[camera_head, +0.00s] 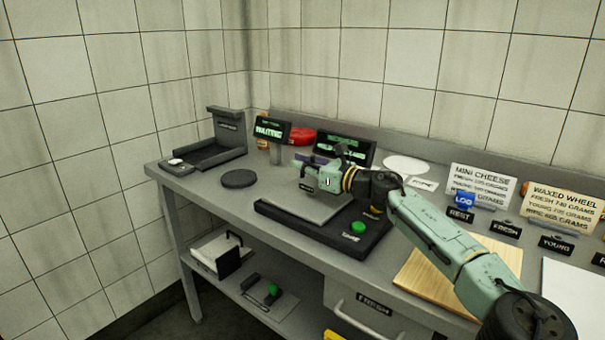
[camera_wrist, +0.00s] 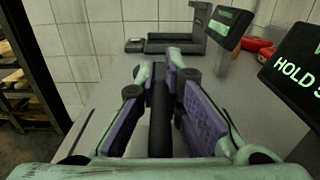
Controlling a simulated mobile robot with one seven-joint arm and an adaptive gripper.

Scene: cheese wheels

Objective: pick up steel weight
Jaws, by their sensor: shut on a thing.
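My gripper (camera_head: 312,168) is over the grey plate of the scale (camera_head: 295,207), its arm reaching in from the lower right. In the wrist view my gripper (camera_wrist: 172,75) has its purple-padded fingers closed around a narrow dark thing (camera_wrist: 161,125), which I take for the steel weight. Only a dark strip of it shows between the pads. In the head view the fingers and wrist mostly hide it. I cannot tell whether it touches the plate. A small dark label (camera_head: 307,187) shows just below the fingers.
A dark round disc (camera_head: 238,179) lies left of the scale. A black device (camera_head: 218,143) and a small "WAITING" display (camera_head: 270,130) stand behind. A red round thing (camera_head: 301,136) is near the wall. Signs and a wooden board (camera_head: 413,282) lie to the right.

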